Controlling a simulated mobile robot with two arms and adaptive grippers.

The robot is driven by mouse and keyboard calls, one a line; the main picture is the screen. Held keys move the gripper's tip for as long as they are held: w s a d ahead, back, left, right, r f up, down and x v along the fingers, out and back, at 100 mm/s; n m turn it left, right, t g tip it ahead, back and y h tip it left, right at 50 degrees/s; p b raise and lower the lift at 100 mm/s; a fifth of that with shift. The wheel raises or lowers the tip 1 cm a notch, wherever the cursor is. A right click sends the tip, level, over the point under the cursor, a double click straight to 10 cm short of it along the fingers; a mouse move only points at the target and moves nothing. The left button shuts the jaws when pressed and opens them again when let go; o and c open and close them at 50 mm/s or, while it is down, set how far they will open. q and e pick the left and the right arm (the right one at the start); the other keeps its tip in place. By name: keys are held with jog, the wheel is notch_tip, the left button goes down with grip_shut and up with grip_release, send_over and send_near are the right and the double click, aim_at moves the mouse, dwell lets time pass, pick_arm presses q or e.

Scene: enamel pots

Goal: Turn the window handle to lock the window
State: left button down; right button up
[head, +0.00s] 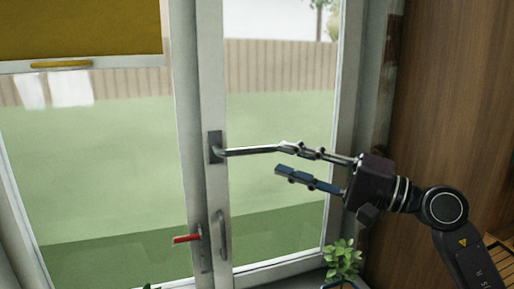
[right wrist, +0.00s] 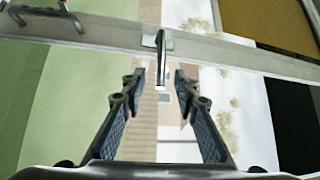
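In the right wrist view the handle (right wrist: 162,60) shows end-on, in the gap between the open fingertips of my right gripper (right wrist: 158,84), with space on both sides. My left gripper is not in view.
A red lever (head: 187,238) and a vertical grey pull (head: 222,235) sit lower on the frame. A yellow blind (head: 80,28) covers the upper left pane. A wooden panel (head: 450,100) stands right; a green plant (head: 343,258) is below my right arm.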

aim_at(261, 150)
jog(key=p+x, duration=0.1)
jog(key=x, duration=0.1)
jog(key=p+x, duration=0.1)
jog(key=x, duration=0.1)
jog(key=p+x, duration=0.1)
jog(key=x, duration=0.1)
jog(key=shift+s+a+r, duration=0.1)
jog(key=shift+a+r, duration=0.15)
jog(key=shift+r, duration=0.05)
jog(key=shift+w+a+f+p, duration=0.1)
jog(key=shift+w+a+p, duration=0.15)
jog(key=shift+a+p, duration=0.15)
grip_shut()
